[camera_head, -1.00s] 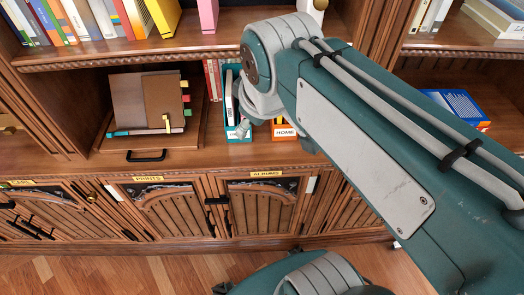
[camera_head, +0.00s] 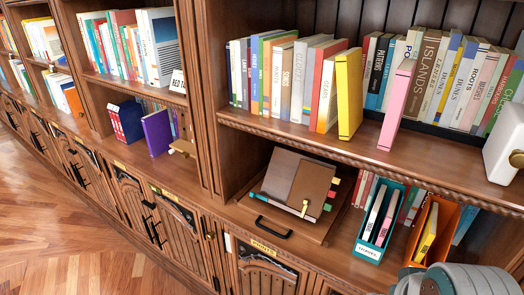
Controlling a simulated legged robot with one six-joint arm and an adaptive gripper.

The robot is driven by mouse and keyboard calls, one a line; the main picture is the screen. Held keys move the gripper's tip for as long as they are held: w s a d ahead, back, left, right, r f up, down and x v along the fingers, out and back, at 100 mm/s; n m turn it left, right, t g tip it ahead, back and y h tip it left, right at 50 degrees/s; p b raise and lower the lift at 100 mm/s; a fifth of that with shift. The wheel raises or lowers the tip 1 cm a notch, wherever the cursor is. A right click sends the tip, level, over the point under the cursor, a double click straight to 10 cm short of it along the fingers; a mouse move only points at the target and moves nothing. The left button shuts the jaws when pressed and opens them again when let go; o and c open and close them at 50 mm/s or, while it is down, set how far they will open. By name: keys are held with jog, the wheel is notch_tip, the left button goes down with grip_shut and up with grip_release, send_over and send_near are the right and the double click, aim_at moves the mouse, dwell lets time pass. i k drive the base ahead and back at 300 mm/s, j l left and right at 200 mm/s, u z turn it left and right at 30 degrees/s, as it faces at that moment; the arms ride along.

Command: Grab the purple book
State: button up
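The purple book (camera_head: 157,133) stands upright on the lower shelf of the bookcase section left of centre, its broad cover turned toward me. A row of thinner books is partly hidden behind its right side. My gripper is not in view; only a part of my arm shows at the bottom right corner, far from the purple book.
A wooden upright (camera_head: 205,100) divides the purple book's section from the nearer one. The nearer lower shelf holds a sloped stand with a brown folder (camera_head: 299,180), a teal file box (camera_head: 377,225) and an orange one (camera_head: 432,235). The wooden floor (camera_head: 70,235) at left is clear.

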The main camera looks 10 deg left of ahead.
aim_at(157, 130)
jog(key=u, duration=1.35)
jog(key=i+j+u, duration=0.25)
jog(key=u, duration=0.15)
jog(key=i+j+u, duration=0.6)
jog(key=u, duration=0.15)
jog(key=i+j+u, duration=0.2)
jog(key=i, duration=0.55)
jog(key=i+l+z, duration=0.1)
jog(key=i+z, duration=0.2)
jog(key=z, duration=0.15)
jog(key=i+z, duration=0.25)
jog(key=z, duration=0.2)
jog(key=i+j+z, duration=0.15)
jog(key=i+z, duration=0.35)
jog(key=z, duration=0.3)
jog(key=l+z, duration=0.1)
jog(key=z, duration=0.3)
jog(key=i+z, duration=0.15)
jog(key=z, duration=0.3)
jog(key=i+z, duration=0.1)
jog(key=z, duration=0.3)
jog(key=i+z, duration=0.3)
jog(key=j+z, duration=0.15)
jog(key=z, duration=0.2)
jog(key=i, duration=0.05)
